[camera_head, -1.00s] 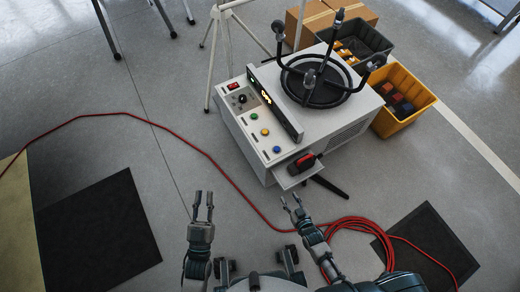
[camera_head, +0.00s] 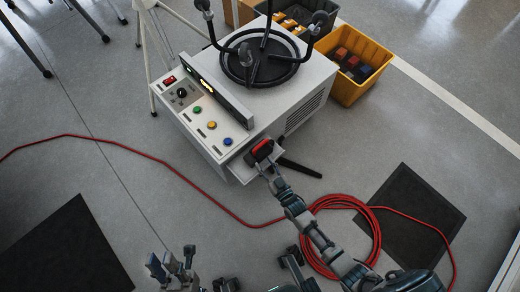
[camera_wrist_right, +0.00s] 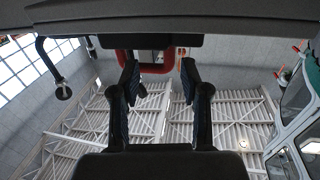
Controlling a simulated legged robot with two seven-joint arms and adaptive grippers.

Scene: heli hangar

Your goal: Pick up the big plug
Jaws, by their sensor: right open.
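The big plug (camera_head: 262,149), red and black, sits on the small shelf (camera_head: 243,170) at the front corner of the white machine. My right gripper (camera_head: 267,169) is open and right in front of the plug, at the shelf edge. In the right wrist view, the open fingers (camera_wrist_right: 159,75) stand apart, and the plug's red part (camera_wrist_right: 156,69) shows between and beyond their tips. I cannot tell whether they touch it. My left gripper (camera_head: 172,263) is low at the bottom of the head view, empty, its fingers apart.
The white machine (camera_head: 290,105) carries buttons and a black round fixture (camera_head: 262,62). A red cable (camera_head: 150,155) crosses the floor to a coil (camera_head: 375,235) beneath my right arm. Dark mats lie on both sides.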

